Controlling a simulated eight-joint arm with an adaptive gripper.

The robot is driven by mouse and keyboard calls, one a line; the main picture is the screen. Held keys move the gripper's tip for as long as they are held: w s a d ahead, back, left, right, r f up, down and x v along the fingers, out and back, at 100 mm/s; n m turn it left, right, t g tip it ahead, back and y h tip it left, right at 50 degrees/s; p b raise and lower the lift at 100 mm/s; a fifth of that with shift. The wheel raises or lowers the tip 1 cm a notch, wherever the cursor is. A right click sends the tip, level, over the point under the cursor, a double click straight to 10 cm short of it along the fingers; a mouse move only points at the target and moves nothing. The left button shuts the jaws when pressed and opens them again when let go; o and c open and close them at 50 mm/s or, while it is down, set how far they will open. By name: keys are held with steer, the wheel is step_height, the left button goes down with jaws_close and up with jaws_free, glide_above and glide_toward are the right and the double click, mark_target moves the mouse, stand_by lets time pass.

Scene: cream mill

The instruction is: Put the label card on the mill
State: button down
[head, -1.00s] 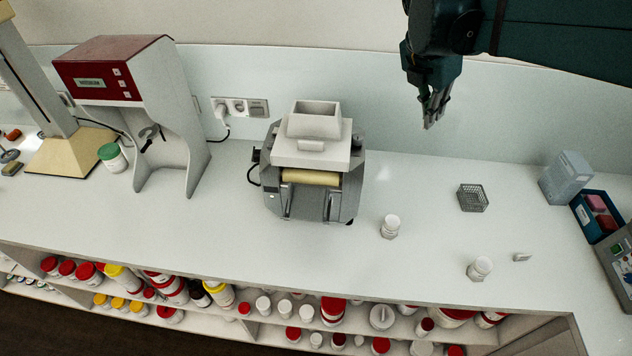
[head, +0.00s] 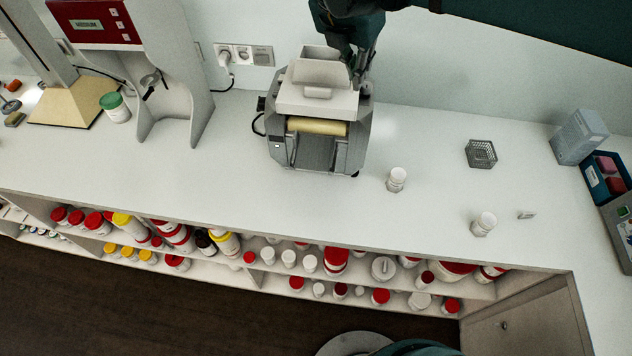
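The mill (head: 318,110) stands on the white counter, left of the middle, with a pale hopper on top and a cream roller across its front. My gripper (head: 360,76) points down at the mill's back right side, close beside the hopper. Part of the gripper lies behind or against the hopper's edge. Its fingers look close together, but whether they are shut or hold anything is too small to tell. A small white piece (head: 527,214), perhaps the label card, lies on the counter at the right. No writing on it can be read.
Two small white-lidded jars (head: 396,179) (head: 484,224) stand on the counter right of the mill. A grey wire basket (head: 481,154) is behind them. A red-topped machine (head: 100,25) stands at the left. Shelves of several jars run under the front edge.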

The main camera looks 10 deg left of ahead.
steer(key=s+a+n+y+b, duration=0.2)
steer(key=s+a+n, duration=0.3)
steer(key=s+a, duration=1.05)
step_height(320, 180, down, 27)
steer(key=shift+a+r+t, duration=0.2)
steer(key=shift+a+t, duration=0.1)
steer(key=shift+a, duration=0.05)
steer(key=shift+w, duration=0.1)
steer(key=shift+f, duration=2.9)
steer(key=shift+f, duration=0.15)
steer(key=shift+f+b, duration=0.5)
steer(key=shift+f, duration=1.4)
steer(key=shift+f, duration=0.15)
